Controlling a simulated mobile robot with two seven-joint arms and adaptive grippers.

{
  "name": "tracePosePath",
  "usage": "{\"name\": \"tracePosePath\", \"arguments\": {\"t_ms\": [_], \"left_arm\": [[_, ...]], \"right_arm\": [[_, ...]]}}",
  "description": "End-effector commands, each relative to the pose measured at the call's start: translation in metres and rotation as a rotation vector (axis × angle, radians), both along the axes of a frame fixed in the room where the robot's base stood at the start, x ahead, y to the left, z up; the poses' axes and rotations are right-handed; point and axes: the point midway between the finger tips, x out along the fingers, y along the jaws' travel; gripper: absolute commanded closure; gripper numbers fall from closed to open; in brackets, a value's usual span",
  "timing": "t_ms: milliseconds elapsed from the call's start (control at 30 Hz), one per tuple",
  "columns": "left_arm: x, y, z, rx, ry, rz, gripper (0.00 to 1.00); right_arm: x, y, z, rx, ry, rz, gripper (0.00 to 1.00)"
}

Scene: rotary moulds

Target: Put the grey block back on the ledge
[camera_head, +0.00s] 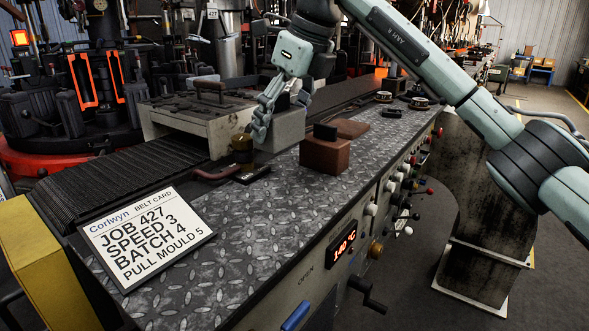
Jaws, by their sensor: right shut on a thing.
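The grey block (284,131) is at the back edge of the diamond-plate ledge (260,220), beside the conveyor. My right gripper (263,126) comes down from above and is shut on the block, with its fingers showing at the block's left side. I cannot tell whether the block's underside touches the ledge or is slightly above it. My left gripper is not in view.
A brown block (325,157) with a dark knob stands just right of the grey block. A brass cup (243,149) and a dark tool (251,174) lie to its left. A belt card (147,233) lies on the near ledge. The plate's middle is clear.

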Motion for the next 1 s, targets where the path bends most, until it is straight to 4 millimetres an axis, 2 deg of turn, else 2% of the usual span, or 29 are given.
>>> {"name": "tracePosePath", "arguments": {"t_ms": [100,300,433,700,1000], "left_arm": [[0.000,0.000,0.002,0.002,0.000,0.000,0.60],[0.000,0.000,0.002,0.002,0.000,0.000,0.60],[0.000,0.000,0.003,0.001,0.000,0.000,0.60],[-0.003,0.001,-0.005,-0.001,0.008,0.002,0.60],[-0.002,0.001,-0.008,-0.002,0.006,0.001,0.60]], "right_arm": [[-0.018,-0.013,-0.012,0.002,-0.004,0.001,0.83],[-0.035,-0.024,-0.023,0.003,-0.004,0.001,0.83],[-0.037,-0.025,-0.031,0.003,-0.003,0.001,0.83],[-0.037,-0.025,-0.062,0.004,-0.003,0.001,0.83],[-0.037,-0.025,-0.064,0.004,-0.005,0.000,0.83]]}}
